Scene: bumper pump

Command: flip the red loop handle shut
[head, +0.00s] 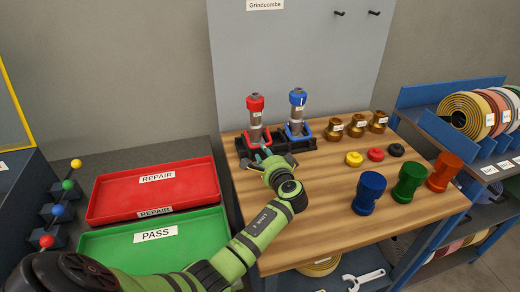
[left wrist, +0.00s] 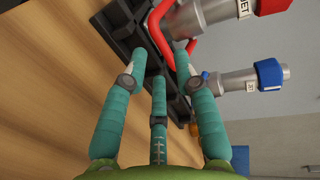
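The red loop handle (head: 250,140) is at the base of the red-capped pump (head: 255,112), which stands in a black rack (head: 240,148) on the wooden bench. In the left wrist view the red loop handle (left wrist: 168,30) shows at the top, just beyond my fingers. My left gripper (head: 264,157) is right in front of the rack. In the left wrist view my left gripper (left wrist: 160,58) has its fingers spread with nothing between them. One fingertip overlaps the loop's lower end; I cannot tell if they touch. My right gripper is not in view.
A blue-capped pump (head: 297,112) with a blue handle stands close on the right. Brass fittings (head: 357,125), small discs (head: 376,155) and coloured cups (head: 409,182) stand further right. Red (head: 190,168) and green (head: 212,222) trays lie left. The bench front is clear.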

